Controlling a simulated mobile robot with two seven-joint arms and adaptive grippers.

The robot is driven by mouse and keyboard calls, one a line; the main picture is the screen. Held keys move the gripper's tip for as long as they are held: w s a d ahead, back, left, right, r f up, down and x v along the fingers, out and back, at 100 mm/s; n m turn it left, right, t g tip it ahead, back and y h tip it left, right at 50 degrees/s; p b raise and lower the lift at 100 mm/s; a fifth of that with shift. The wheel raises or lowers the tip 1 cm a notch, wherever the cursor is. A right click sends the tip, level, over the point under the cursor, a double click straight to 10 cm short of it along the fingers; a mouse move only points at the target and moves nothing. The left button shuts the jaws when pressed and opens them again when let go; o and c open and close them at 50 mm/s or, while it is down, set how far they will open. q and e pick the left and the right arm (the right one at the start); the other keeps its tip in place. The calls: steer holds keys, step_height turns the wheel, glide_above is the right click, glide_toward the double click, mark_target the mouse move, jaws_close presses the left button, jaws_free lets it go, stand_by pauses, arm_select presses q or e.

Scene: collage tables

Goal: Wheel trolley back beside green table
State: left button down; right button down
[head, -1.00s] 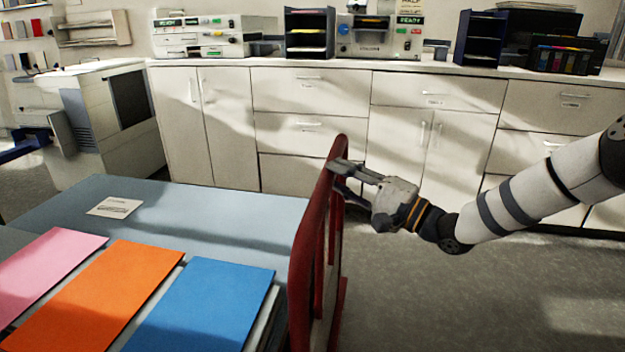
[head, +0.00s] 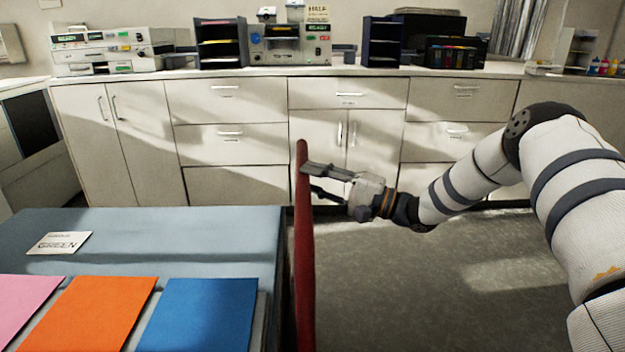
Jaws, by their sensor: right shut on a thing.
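The red trolley (head: 304,265) shows as a tall narrow red upright, seen nearly edge-on, close to the right side of the table. My right gripper (head: 309,180) is shut on the upper part of the red upright, its arm coming in from the right. The rest of the trolley is hidden or out of the picture. The table (head: 190,237) has a grey-blue top and bears a card (head: 59,243) that reads GREEN. My left gripper is not in view.
Pink (head: 22,303), orange (head: 92,312) and blue (head: 200,314) sheets lie on stacks on the table. White cabinets (head: 235,155) with machines and racks on top line the back. Grey floor (head: 430,280) to the right of the trolley is clear.

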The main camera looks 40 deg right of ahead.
steer(key=shift+w+r, duration=0.2)
steer(key=shift+r, duration=0.6)
steer(key=c, duration=1.4)
jaws_free()
steer(key=shift+o, duration=0.3)
steer(key=shift+f, duration=0.2)
steer(key=shift+s+f, duration=0.1)
steer(key=shift+f, duration=0.15)
steer(key=v, duration=1.2)
steer(key=shift+f, duration=0.1)
